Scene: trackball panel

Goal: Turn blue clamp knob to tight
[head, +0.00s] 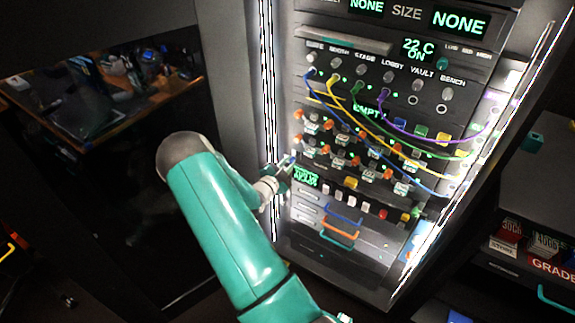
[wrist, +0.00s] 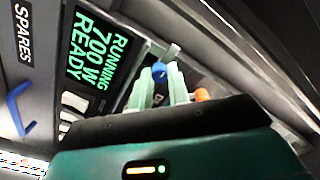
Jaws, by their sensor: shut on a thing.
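The blue clamp knob (wrist: 159,70) shows in the wrist view between the two pale green fingertips of my gripper (wrist: 160,82). My gripper is shut on the knob; the fingers hide part of it, and its turn position cannot be read. In the head view my gripper (head: 284,170) is at the left edge of the panel, beside the lower rows of orange knobs. The knob is small and mostly hidden there.
An orange knob (wrist: 201,94) sits close to the right finger. A green display (wrist: 97,52) reads RUNNING 700 W READY. Coloured cables (head: 400,140) hang across the panel right of my gripper. A blue handle (wrist: 17,108) is by the SPARES label.

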